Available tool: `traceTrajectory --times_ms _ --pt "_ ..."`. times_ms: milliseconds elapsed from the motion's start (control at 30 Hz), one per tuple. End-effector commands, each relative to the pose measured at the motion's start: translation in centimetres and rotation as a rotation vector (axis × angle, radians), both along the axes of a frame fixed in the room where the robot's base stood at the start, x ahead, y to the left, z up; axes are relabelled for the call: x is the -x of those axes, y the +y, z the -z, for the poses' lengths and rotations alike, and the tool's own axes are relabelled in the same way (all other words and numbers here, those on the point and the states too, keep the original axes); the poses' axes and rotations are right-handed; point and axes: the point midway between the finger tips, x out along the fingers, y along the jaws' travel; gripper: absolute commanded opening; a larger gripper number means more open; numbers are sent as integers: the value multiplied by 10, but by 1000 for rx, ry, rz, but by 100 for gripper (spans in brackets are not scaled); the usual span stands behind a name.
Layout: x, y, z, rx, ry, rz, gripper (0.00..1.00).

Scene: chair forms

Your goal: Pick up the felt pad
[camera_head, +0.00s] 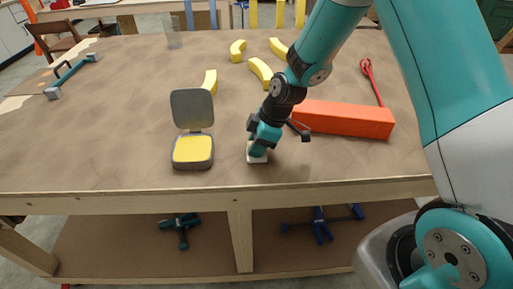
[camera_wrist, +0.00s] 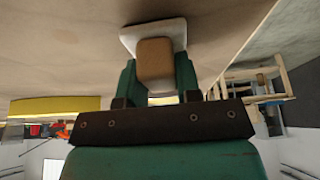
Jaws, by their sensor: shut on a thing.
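The felt pad (camera_wrist: 155,58) shows in the wrist view as a tan block on a wider whitish square base. It sits between the two green fingers of my gripper (camera_wrist: 157,70), which are shut on it. In the head view the pad's whitish base (camera_head: 257,158) shows low at the tabletop, under my gripper (camera_head: 258,148), near the front edge. The fingers and wrist hide most of the pad there. I cannot tell whether its base touches the table.
A small grey chair form with a yellow seat (camera_head: 193,150) stands just left of my gripper. An orange block (camera_head: 345,120) lies to the right, with a red tool (camera_head: 370,80) behind it. Several yellow curved pieces (camera_head: 260,72) lie farther back.

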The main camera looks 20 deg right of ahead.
Motion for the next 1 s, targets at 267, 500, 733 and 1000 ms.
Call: traceTrajectory --times_ms 267,500,733,1000 --pt "-1 0 -20 0 -6 0 8" --pt "-1 0 -86 -1 -11 -1 8" --pt "-1 0 -151 0 -8 0 8" --pt "0 0 -194 0 -1 1 8"
